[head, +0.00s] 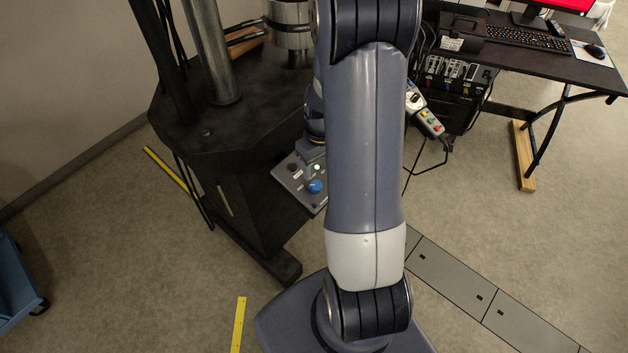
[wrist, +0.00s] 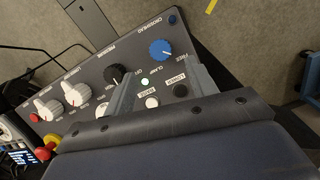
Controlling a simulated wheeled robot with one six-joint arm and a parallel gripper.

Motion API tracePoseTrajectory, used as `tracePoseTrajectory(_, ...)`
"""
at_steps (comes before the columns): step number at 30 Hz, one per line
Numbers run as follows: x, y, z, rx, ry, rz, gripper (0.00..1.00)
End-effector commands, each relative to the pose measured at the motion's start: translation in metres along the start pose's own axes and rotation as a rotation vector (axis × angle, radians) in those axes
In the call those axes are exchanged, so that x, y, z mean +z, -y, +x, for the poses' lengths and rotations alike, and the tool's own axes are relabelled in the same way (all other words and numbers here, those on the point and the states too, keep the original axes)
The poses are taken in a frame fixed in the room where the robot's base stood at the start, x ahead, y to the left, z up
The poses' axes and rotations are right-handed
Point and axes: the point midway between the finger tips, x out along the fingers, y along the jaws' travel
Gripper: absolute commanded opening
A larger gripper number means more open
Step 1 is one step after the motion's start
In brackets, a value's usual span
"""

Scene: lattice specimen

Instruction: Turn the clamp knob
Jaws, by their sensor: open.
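The clamp knob is a round blue knob (wrist: 160,50) with a white pointer line, on a tilted dark control panel (wrist: 92,72). It also shows in the head view (head: 315,186), on the panel's lower right part. My gripper (wrist: 162,68) is open, with one finger to each side of the white clamp label. In the wrist view the blue knob appears just past the fingertips, between their lines. Nothing is held. I cannot tell the gap between fingertips and knob. In the head view my arm hides part of the panel.
A black knob (wrist: 115,75) is close to the left finger, with white knobs (wrist: 75,93) farther left. A lit green lamp (wrist: 145,82), a white button (wrist: 152,102) and a black button (wrist: 180,90) lie between the fingers. The heavy dark machine (head: 235,135) stands behind the panel.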

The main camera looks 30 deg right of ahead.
Motion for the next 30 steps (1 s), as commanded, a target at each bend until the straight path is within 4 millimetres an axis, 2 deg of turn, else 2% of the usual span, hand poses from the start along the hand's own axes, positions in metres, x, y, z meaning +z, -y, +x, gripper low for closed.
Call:
tracePoseTrajectory(9,0.001,0.001,0.051,-0.003,0.004,0.002,0.54)
tracePoseTrajectory(15,0.0,0.0,0.071,-0.001,0.001,0.002,0.54)
tracePoseTrajectory(21,0.0,0.0,0.079,-0.001,0.0,0.002,0.54)
tracePoseTrajectory(29,0.0,0.0,0.08,0.0,-0.001,0.002,0.54)
tracePoseTrajectory(30,0.0,0.0,0.08,0.0,-0.001,0.003,0.51)
